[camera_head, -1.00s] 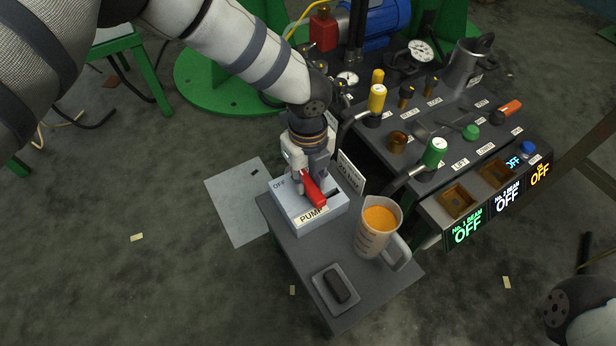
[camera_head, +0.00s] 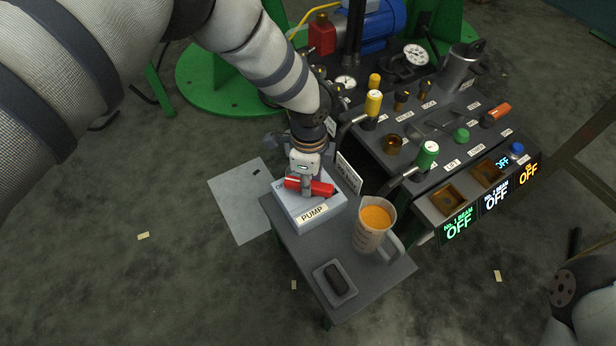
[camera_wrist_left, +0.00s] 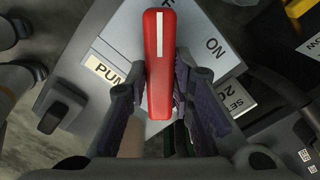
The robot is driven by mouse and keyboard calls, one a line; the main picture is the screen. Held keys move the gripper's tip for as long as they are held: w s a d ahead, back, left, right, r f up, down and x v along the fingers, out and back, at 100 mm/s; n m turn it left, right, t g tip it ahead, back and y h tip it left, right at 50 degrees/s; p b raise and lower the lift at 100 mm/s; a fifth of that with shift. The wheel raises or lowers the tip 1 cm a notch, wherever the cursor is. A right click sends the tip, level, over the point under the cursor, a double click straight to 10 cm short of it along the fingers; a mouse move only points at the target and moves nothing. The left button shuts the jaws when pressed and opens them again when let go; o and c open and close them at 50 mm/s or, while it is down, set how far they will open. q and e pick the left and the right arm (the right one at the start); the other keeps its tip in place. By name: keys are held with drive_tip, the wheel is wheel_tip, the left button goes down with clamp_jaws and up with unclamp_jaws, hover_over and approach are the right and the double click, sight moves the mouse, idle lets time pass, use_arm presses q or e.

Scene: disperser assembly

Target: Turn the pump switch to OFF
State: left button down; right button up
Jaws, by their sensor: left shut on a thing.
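The pump switch is a pale grey box (camera_head: 318,219) with a PUMP label (camera_head: 312,213) and a red handle (camera_head: 323,189) on top. My left gripper (camera_head: 305,184) is shut on the red handle from above. In the head view the handle lies roughly left to right, its left end by the partly hidden OFF marking (camera_head: 279,186). In the left wrist view the red handle (camera_wrist_left: 158,60), with a white stripe, stands between the fingers (camera_wrist_left: 159,75). There the ON marking (camera_wrist_left: 214,48) is to its right and the PUMP label (camera_wrist_left: 104,71) to its left. My right gripper is out of view.
The box stands on a small grey table (camera_head: 303,262). A beaker of orange liquid (camera_head: 371,232) and a small tray with a dark block (camera_head: 335,280) are in front. The control panel (camera_head: 440,135) is close on the right, with several knobs and lit OFF displays.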

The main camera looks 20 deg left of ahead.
use_arm(q)
drive_tip(key=n+p, duration=0.1)
drive_tip(key=n, duration=0.3)
drive_tip(key=shift+n+p, duration=0.35)
drive_tip(key=shift+n, duration=2.05)
drive_tip(key=c, duration=1.4)
unclamp_jaws()
wheel_tip(320, 180, up, 12)
